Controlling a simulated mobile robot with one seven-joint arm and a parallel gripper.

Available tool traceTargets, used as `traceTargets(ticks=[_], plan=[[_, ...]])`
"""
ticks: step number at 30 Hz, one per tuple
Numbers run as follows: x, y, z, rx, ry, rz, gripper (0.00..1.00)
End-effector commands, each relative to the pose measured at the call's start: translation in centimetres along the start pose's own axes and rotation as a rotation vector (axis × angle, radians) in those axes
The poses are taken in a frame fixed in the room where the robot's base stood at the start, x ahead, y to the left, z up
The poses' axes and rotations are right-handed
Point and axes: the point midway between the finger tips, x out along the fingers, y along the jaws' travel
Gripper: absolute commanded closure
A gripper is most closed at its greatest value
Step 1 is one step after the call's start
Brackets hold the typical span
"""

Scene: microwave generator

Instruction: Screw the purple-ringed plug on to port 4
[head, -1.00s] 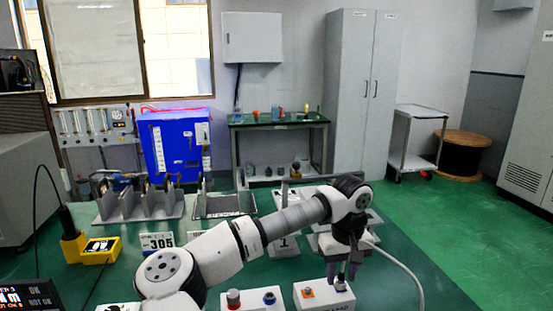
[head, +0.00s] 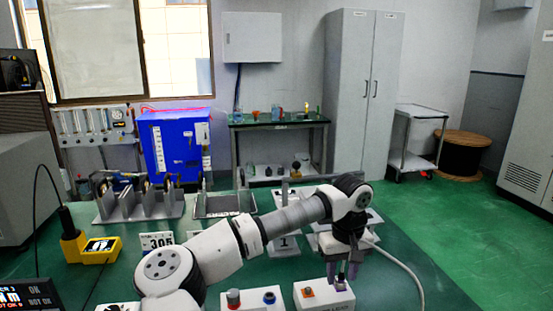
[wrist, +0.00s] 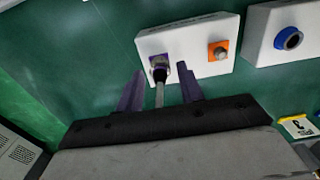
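A white box (wrist: 195,50) carries a purple square port (wrist: 153,60) and an orange port (wrist: 218,50). The same box shows in the head view (head: 322,300). A plug (wrist: 160,74) with a dark body and a grey cable stands at the purple port. I cannot tell how far it is seated, and its ring is too small to make out clearly. My gripper (wrist: 159,68) has its two purple fingers on either side of the plug, with visible gaps between them and it. In the head view my gripper (head: 346,274) is low over the purple port end of the box.
A second white box with a blue-ringed port (wrist: 289,39) stands beside the first. A yellow device (head: 90,249) and number signs (head: 157,240) stand on the green table. A white cable (head: 400,265) curves off my wrist.

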Motion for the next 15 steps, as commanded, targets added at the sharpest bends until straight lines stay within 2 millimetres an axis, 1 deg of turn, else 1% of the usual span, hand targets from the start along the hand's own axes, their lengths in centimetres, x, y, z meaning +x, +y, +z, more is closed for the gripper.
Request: traceTargets(ticks=[4,5,12,13,15], plan=[[0.01,-0.01,-0.01,0.000,0.000,0.000,0.63],[0.01,-0.01,-0.01,0.000,0.000,0.000,0.65],[0.01,-0.01,0.00,0.000,-0.001,0.000,0.97],[0.01,-0.01,0.00,0.000,-0.001,0.000,1.00],[0.02,-0.01,0.00,0.000,-0.001,0.000,1.00]])
